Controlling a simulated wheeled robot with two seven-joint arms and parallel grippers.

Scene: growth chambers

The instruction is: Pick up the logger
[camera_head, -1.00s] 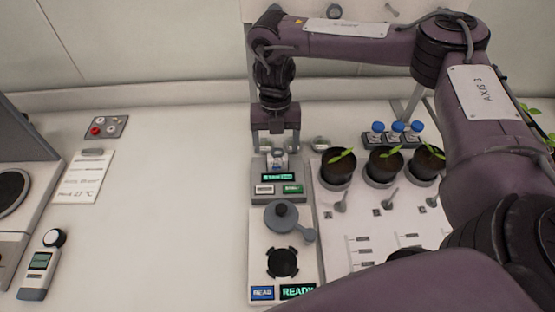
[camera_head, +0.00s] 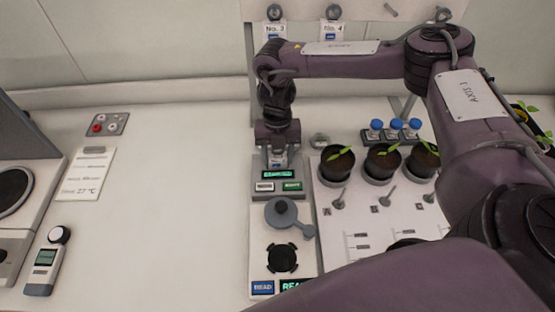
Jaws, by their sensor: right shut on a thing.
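My right gripper (camera_head: 278,158) points down over the back of a grey dock (camera_head: 259,193) with a lit green display. Its fingers are close together around a small pale thing with a blue label (camera_head: 279,163), mostly hidden by the fingers. It looks upright and at the dock; I cannot tell whether it is lifted clear. No readable name marks it as the logger. My left gripper is not in view.
Right of the dock are potted seedlings (camera_head: 337,166) on a white panel and a rack of blue-capped bottles (camera_head: 395,130). In front is a station with a grey lidded part (camera_head: 281,211). A paper sheet (camera_head: 86,176) and button box (camera_head: 107,124) lie left. The left-centre bench is clear.

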